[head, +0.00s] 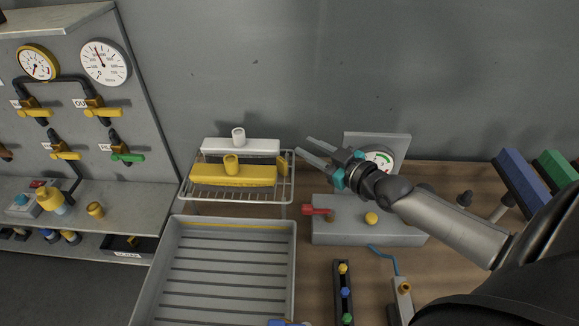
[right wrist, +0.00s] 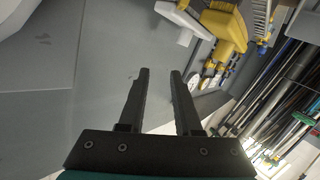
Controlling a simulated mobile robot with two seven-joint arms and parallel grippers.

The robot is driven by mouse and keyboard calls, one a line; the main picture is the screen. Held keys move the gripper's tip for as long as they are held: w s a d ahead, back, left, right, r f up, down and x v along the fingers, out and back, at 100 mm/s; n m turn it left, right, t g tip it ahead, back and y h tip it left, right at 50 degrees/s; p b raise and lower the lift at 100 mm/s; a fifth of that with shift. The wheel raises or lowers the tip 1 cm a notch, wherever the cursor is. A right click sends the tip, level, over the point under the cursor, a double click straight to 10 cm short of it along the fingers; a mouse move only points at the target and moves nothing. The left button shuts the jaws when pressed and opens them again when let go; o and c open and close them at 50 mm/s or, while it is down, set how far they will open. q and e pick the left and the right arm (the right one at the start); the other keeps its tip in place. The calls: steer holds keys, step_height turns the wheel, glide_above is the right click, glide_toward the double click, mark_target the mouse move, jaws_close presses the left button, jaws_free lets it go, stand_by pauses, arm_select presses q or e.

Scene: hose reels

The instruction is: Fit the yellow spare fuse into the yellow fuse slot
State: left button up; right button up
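A narrow black strip (head: 344,308) at the bottom centre of the head view holds a yellow piece (head: 343,268) at its far end, with a blue and a green piece below it. The yellow piece may be the yellow spare fuse, but I cannot tell for sure. I cannot make out a yellow fuse slot. My right gripper (head: 303,145) is open and empty, above the back of the bench beside the wire rack. In the right wrist view its two dark fingers (right wrist: 156,100) stand apart with nothing between them. My left gripper is not in view.
A wire rack (head: 286,190) bears a yellow block (head: 235,176) and a white block (head: 262,146). A grey ribbed tray (head: 291,262) lies in front. A grey box (head: 390,236) with a red lever sits below my right arm. A gauge panel (head: 75,30) stands at left.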

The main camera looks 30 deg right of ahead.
steer(key=w+a+r+n+t+y+b, duration=0.1)
steer(key=a+r+n+y, duration=0.3)
steer(key=r+n, duration=0.25)
steer(key=w+a+r+n+t+y, duration=0.1)
steer(key=w+a+r+n+y, duration=0.1)
steer(key=a+r+n+y, duration=0.35)
steer(key=s+a+r+n+g+y+b, duration=0.1)
steer(key=s+a+r+n+g+y, duration=0.2)
steer(key=n, duration=0.5)
steer(key=n+g+h+b, duration=0.3)
steer(key=n+g+h, duration=0.6)
steer(key=n+h, duration=0.45)
glide_toward(283, 160)
steer(key=shift+m+h, duration=0.25)
steer(key=shift+h, duration=0.05)
steer(key=x, duration=0.2)
steer(key=a+x, duration=0.1)
steer(key=x, duration=0.1)
steer(key=shift+s, duration=0.1)
steer(key=shift+d+p+x, duration=0.15)
steer(key=shift+x, duration=1.15)
steer(key=shift+d+p+x, duration=0.1)
steer(key=shift+p+x, duration=0.05)
steer(key=shift+x, duration=1.15)
